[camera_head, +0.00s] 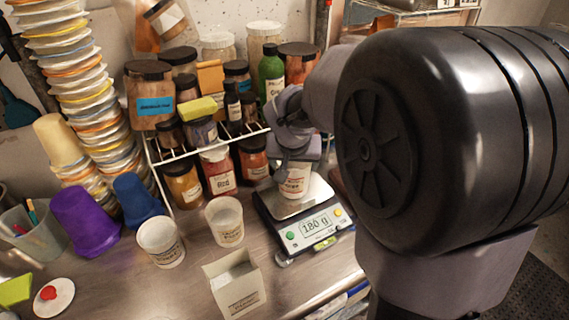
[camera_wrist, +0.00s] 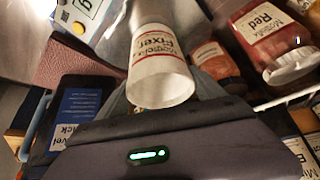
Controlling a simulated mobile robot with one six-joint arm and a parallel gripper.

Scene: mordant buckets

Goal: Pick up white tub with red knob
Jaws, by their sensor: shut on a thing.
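A round white tub or lid with a red knob (camera_head: 53,298) lies at the lower left of the bench in the head view, well away from my gripper. My gripper (camera_head: 292,160) is shut on a white container with red lettering (camera_head: 294,181), over the plate of the scale. I cannot tell whether the container touches the plate. In the wrist view this white container (camera_wrist: 160,82) is between my fingers, with its round end toward the camera. The fingertips are mostly hidden behind it. The knobbed thing does not show in the wrist view.
The digital scale (camera_head: 313,228) reads 180 g. Behind it a wire rack (camera_head: 160,158) holds several jars. White cups (camera_head: 160,243), a white box (camera_head: 236,284) and purple (camera_head: 84,222) and blue cups (camera_head: 136,199) stand to the left. Tall stacked tubs (camera_head: 75,80) rise at the far left.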

